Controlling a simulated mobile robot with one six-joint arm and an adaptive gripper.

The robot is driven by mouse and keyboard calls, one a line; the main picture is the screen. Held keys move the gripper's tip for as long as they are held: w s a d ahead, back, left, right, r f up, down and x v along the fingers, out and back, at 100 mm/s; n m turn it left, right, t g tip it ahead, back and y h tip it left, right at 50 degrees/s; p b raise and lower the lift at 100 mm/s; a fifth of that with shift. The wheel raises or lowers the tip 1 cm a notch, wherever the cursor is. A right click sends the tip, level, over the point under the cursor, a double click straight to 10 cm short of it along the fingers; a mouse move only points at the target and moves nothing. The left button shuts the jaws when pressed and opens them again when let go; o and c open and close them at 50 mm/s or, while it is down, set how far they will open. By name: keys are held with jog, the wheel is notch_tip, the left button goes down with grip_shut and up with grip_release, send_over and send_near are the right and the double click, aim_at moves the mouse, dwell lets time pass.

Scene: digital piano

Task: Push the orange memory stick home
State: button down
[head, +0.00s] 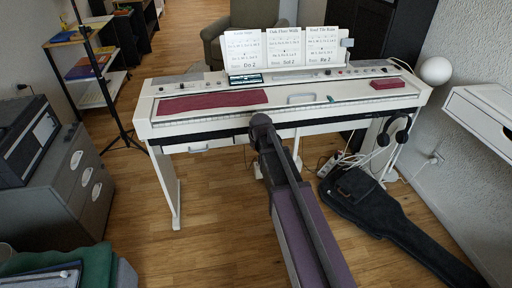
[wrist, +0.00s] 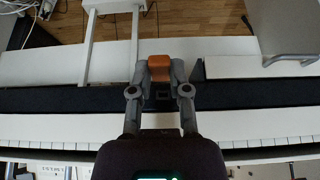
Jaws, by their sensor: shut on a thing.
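The orange memory stick (wrist: 160,74) shows in the wrist view between the two fingertips of my gripper (wrist: 161,72), which is shut on it. Just below it in the picture, a small dark square outline (wrist: 163,95), perhaps a port, lies on the dark front strip (wrist: 60,99) of the digital piano. I cannot tell whether the stick's plug is inside an opening. In the head view the white piano (head: 345,88) stands ahead. My arm reaches its front edge, and the stick and gripper tips are hidden there.
A red cloth (head: 212,102) lies along the piano's left side, and song sheets (head: 284,48) stand on top. A black guitar bag (head: 385,215) lies on the floor at right, near headphones (head: 393,131). A grey cabinet (head: 75,175) stands at left. The floor at left centre is clear.

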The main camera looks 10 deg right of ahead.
jog(key=shift+w, duration=2.75)
jog(key=shift+w, duration=1.3)
jog(key=c, duration=0.5)
grip_release()
jog(key=shift+s+r, duration=0.1)
jog(key=p+v, duration=0.4)
jog(key=shift+s+r, duration=0.2)
jog(key=shift+r, duration=0.15)
